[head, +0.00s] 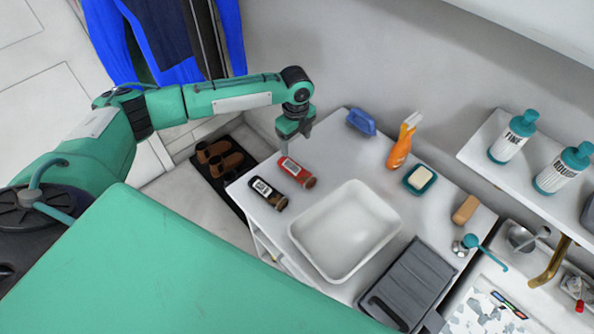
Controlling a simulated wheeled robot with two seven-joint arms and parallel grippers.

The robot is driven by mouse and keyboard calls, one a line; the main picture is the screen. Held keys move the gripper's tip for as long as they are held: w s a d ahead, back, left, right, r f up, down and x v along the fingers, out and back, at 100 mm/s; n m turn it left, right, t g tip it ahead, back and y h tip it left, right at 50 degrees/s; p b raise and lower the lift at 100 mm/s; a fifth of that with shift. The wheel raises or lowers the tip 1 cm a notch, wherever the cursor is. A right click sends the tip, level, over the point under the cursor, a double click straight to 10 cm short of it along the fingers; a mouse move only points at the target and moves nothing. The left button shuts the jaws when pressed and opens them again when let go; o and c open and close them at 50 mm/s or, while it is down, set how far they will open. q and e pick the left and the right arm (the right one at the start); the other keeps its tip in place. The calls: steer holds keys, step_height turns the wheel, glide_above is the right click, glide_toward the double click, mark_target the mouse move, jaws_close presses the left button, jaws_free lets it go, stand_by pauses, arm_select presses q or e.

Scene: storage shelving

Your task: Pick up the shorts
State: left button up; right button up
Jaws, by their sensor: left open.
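Clothes hang at the top left, including a bright blue garment (107,45) and a dark navy one (160,35). They are cut off by the top edge, and I cannot tell whether any of them is the shorts. My left arm reaches in from the left, below the clothes. My left gripper (294,138) is open and empty, pointing down above the back left corner of the white table, near a red-labelled bottle (296,171). It is to the right of and apart from the clothes. My right gripper is out of view.
The white table (330,150) holds a dark bottle (268,193), an empty white basin (352,267), a blue brush (361,122), an orange spray bottle (402,143) and a soap dish (420,179). Brown shoes (219,158) lie on a dark mat. A shelf with bottles (513,137) is right.

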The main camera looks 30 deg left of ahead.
arm_select(q)
steer(key=p, duration=0.2)
glide_above(297, 167)
steer(key=f, duration=0.8)
steer(key=shift+s+a+f, duration=0.1)
steer(key=shift+a, duration=0.1)
steer(key=shift+d+f, duration=0.15)
steer(key=shift+f, duration=0.4)
step_height(297, 167, down, 3)
steer(key=shift+f+p, duration=0.2)
steer(key=shift+p, duration=0.6)
steer(key=shift+f, duration=0.5)
steer(key=c, duration=1.1)
steer(key=shift+r, duration=0.1)
